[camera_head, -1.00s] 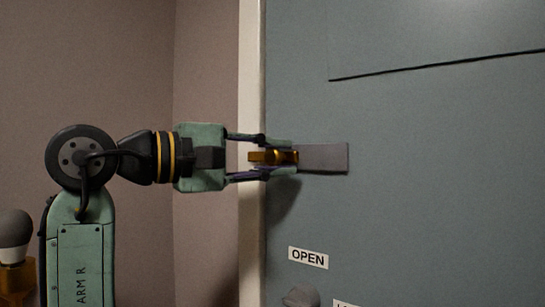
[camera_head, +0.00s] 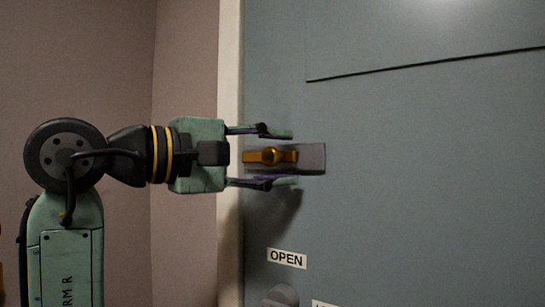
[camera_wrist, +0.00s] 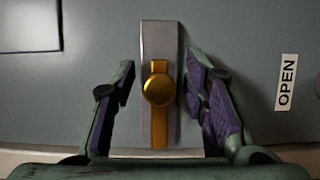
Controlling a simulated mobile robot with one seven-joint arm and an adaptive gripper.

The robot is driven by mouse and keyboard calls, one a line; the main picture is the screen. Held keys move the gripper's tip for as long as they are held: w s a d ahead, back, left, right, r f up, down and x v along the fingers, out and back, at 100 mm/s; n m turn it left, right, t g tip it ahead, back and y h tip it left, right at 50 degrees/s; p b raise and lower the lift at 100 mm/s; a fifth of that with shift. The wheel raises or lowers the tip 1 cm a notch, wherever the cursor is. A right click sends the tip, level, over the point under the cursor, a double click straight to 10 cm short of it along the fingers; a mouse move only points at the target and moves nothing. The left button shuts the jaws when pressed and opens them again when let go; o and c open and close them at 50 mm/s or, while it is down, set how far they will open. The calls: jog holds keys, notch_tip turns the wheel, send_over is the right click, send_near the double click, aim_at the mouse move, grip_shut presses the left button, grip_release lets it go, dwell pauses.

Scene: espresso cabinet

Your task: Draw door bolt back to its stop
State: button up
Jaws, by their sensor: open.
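The door bolt (camera_head: 270,156) is a brass bar with a round knob on a grey backplate (camera_head: 314,157), mounted on the blue-grey door near its left edge. The wrist view shows the brass bolt (camera_wrist: 159,90) and its knob face on, with the plate (camera_wrist: 160,38) behind. My gripper (camera_head: 285,158) is open, one finger above and one below the bolt. In the wrist view my gripper (camera_wrist: 163,85) has its fingers to either side of the knob, with gaps on both sides.
The door (camera_head: 420,190) fills the right side, beside a pale frame edge (camera_head: 230,80). An "OPEN" label (camera_head: 286,258) and a grey round knob (camera_head: 281,295) sit below the bolt. A raised panel edge runs above right.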

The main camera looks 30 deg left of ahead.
jog(key=v, duration=1.2)
dwell(0.5)
